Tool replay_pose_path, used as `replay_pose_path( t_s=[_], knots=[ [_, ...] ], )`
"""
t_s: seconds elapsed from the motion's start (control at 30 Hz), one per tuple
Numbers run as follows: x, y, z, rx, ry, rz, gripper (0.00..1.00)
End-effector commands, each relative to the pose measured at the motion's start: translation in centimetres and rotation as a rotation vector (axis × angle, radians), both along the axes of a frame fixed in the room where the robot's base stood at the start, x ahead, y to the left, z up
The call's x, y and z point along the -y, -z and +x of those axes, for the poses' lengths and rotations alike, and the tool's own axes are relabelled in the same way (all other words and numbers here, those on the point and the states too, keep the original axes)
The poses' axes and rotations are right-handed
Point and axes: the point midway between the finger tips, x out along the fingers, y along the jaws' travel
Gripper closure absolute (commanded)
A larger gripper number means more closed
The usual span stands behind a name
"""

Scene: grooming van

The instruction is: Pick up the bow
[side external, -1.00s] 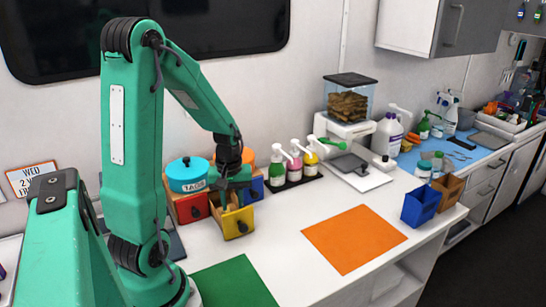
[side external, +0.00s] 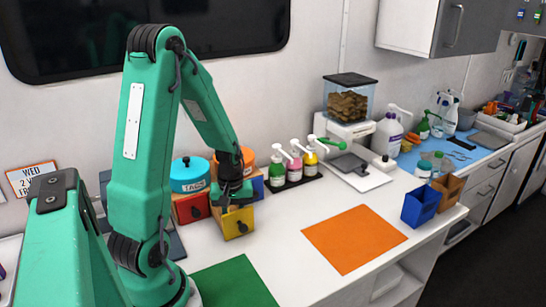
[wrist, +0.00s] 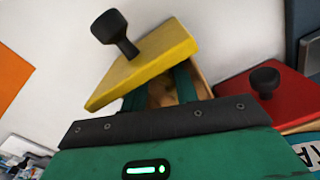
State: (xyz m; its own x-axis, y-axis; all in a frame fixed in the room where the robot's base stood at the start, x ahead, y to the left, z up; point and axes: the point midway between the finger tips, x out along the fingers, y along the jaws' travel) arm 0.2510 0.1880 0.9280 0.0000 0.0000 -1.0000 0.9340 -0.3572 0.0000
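No bow can be made out in either view. The yellow drawer (side external: 238,224) stands pulled out from its small wooden cabinet; its front and dark knob also show in the wrist view (wrist: 145,65). My gripper (side external: 235,203) points down at the drawer's opening, just behind the yellow front. In the wrist view its two green fingers (wrist: 158,95) reach into the drawer, apart, with brown drawer interior between them. My gripper's body hides much of the drawer's inside.
A red drawer front (side external: 192,208) is beside the yellow one, with a blue-lidded tub (side external: 189,175) and an orange-lidded jar (side external: 246,157) above. Pump bottles (side external: 294,165) stand to the right.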

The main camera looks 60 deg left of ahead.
Motion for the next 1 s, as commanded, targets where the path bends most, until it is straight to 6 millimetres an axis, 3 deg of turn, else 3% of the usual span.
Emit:
replay_pose_path(
  t_s=[0.23,0.37,1.0],
  knots=[
    [0.0,0.0,0.0,0.000,0.000,0.000,0.73],
    [0.0,0.0,0.0,0.000,0.000,0.000,0.98],
    [0.0,-1.1,0.1,0.002,0.000,0.002,0.98]
  ],
)
